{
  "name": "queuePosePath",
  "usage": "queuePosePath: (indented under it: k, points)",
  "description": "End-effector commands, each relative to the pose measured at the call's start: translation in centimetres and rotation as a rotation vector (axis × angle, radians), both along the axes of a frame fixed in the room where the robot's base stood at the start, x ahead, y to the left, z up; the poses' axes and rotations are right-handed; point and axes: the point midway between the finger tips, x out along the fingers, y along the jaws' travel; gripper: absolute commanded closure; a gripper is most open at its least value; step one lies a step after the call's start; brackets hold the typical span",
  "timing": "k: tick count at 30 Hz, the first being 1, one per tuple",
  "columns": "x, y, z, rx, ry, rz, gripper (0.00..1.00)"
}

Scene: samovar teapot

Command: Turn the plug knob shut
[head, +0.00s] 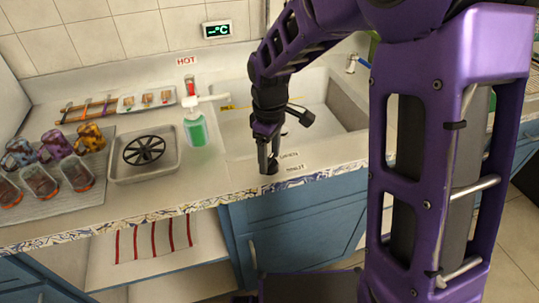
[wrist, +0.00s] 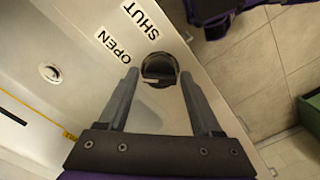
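The plug knob (wrist: 158,67) is a dark round knob set in the pale counter by the front edge. A small light mark shows on its near side in the wrist view; I cannot tell exactly which label it points to. The OPEN label (wrist: 114,46) and the SHUT label (wrist: 141,19) are printed beside it. My gripper (wrist: 158,76) is open, with one fingertip on each side of the knob and visible gaps between. In the head view my gripper (head: 268,168) points down at the counter edge and mostly hides the knob.
The sink (head: 345,105) lies behind my gripper, with its drain (wrist: 50,73) in the wrist view. A metal tray (head: 118,168) and a mat of glasses (head: 100,190) are at left.

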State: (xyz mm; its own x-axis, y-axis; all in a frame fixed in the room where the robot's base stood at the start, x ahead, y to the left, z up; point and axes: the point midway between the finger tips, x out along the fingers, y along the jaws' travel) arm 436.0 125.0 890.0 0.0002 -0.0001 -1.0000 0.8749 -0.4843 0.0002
Motion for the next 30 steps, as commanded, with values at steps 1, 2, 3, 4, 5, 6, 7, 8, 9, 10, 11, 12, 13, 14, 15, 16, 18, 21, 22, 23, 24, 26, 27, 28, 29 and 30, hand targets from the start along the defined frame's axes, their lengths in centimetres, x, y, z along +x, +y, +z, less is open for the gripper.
queuePosePath:
  k: [1, 2, 3, 4, 5, 6, 7, 8, 9, 10, 11, 12, 13, 14, 15, 16, 18, 21, 22, 23, 24, 26, 27, 28, 29, 30]
  points:
    - [0.00, 0.00, 0.01, 0.000, 0.000, 0.000, 0.45]
    - [0.00, 0.01, 0.02, 0.000, 0.000, 0.000, 0.50]
    - [0.00, 0.01, 0.02, 0.000, 0.000, 0.000, 0.57]
    - [0.00, 0.01, 0.02, 0.000, 0.000, 0.000, 0.63]
    - [0.00, 0.01, 0.02, 0.000, 0.000, 0.000, 0.68]
    - [0.00, 0.01, 0.03, 0.000, 0.000, 0.000, 0.75]
    - [0.00, 0.01, 0.03, 0.000, 0.000, 0.000, 0.81]
    - [0.00, 0.01, 0.03, 0.000, 0.000, 0.000, 0.86]
    - [0.00, 0.01, 0.03, 0.000, 0.000, 0.000, 0.93]
    - [0.00, 0.01, 0.04, 0.000, 0.000, 0.000, 0.99]
    - [0.01, 0.00, 0.04, 0.000, 0.000, 0.000, 1.00]
    - [0.01, 0.00, 0.04, 0.000, 0.000, 0.000, 1.00]
    - [0.01, 0.00, 0.04, 0.000, 0.000, -0.001, 1.00]
    - [0.01, 0.00, 0.04, 0.000, 0.000, -0.002, 1.00]
    - [0.02, 0.01, 0.05, 0.001, 0.000, -0.004, 1.00]
    - [0.01, 0.02, 0.06, 0.000, 0.000, -0.007, 1.00]
    - [0.01, 0.02, 0.07, 0.000, 0.000, -0.019, 1.00]
    - [0.00, 0.04, 0.08, 0.000, 0.000, -0.050, 1.00]
    - [-0.01, 0.05, 0.09, 0.000, 0.000, -0.062, 1.00]
    - [-0.01, 0.06, 0.09, 0.000, 0.000, -0.077, 1.00]
    - [-0.01, 0.08, 0.10, 0.000, 0.000, -0.099, 1.00]
    - [-0.01, 0.08, 0.10, 0.001, 0.001, -0.137, 1.00]
    - [-0.01, 0.06, 0.11, 0.001, 0.001, -0.167, 1.00]
    - [-0.01, 0.05, 0.11, 0.000, 0.000, -0.192, 1.00]
    - [0.00, 0.04, 0.12, 0.000, 0.000, -0.217, 1.00]
    - [0.00, 0.04, 0.12, 0.000, 0.000, -0.252, 1.00]
